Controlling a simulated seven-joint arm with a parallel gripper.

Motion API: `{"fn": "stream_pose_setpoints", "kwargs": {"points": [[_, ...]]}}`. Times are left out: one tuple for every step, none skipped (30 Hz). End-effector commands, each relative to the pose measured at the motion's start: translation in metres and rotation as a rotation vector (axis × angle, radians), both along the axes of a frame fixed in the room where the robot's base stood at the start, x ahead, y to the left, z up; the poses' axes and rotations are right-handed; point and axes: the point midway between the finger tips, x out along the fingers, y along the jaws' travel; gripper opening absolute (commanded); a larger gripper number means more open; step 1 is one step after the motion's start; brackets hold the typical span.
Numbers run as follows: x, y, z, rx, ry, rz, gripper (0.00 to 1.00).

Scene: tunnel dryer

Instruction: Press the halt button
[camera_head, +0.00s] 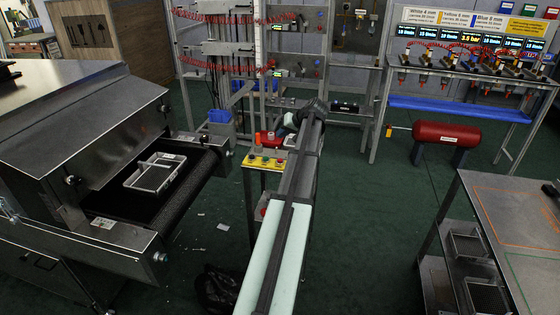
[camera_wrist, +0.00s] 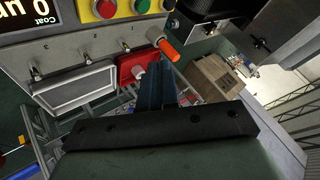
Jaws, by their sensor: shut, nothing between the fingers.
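In the wrist view a grey control panel (camera_wrist: 75,50) fills the upper left. A red box or plate (camera_wrist: 130,68) with a small pale knob sits lower. No halt label is readable, so I cannot tell which control is the halt button. My gripper (camera_wrist: 155,62) is shut and empty, its dark fingers pointing towards the panel, with an orange cylinder (camera_wrist: 169,49) near the tips. Contact cannot be told. In the head view my arm hides part of the area around the yellow control box (camera_head: 264,162).
A dryer (camera_head: 75,130) with a black conveyor and a wire tray (camera_head: 152,186) stands at left. A rack with red coiled hoses is behind. A red tank (camera_head: 447,135) and a workbench (camera_head: 515,220) are at right. Floor between is mostly clear.

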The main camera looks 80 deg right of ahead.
Motion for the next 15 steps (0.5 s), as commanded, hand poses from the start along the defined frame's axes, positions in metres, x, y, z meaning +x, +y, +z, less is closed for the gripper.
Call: {"fn": "stream_pose_setpoints", "kwargs": {"points": [[0.000,0.000,-0.002,0.000,0.000,0.000,0.00],[0.000,0.000,-0.003,0.000,0.000,0.000,0.00],[0.000,0.000,-0.005,0.001,0.000,0.000,0.00],[0.000,0.000,-0.007,0.001,0.000,0.000,0.00],[0.000,0.000,-0.009,0.001,0.000,0.000,0.00],[0.000,0.000,-0.013,0.002,0.000,-0.001,0.00],[0.000,0.001,-0.016,0.002,0.000,-0.001,0.00],[0.000,0.000,-0.020,0.002,0.000,-0.001,0.00],[0.000,0.000,-0.024,0.003,0.000,-0.002,0.00],[0.000,0.000,-0.028,0.003,0.000,-0.002,0.00],[0.000,0.000,-0.031,0.002,0.000,-0.001,0.00],[0.000,0.001,-0.036,0.002,0.000,-0.001,0.00],[0.000,0.001,-0.040,0.002,0.000,-0.001,0.00],[0.000,0.001,-0.044,0.003,0.000,0.000,0.00],[0.000,0.001,-0.049,0.003,0.000,0.000,0.00]]}}
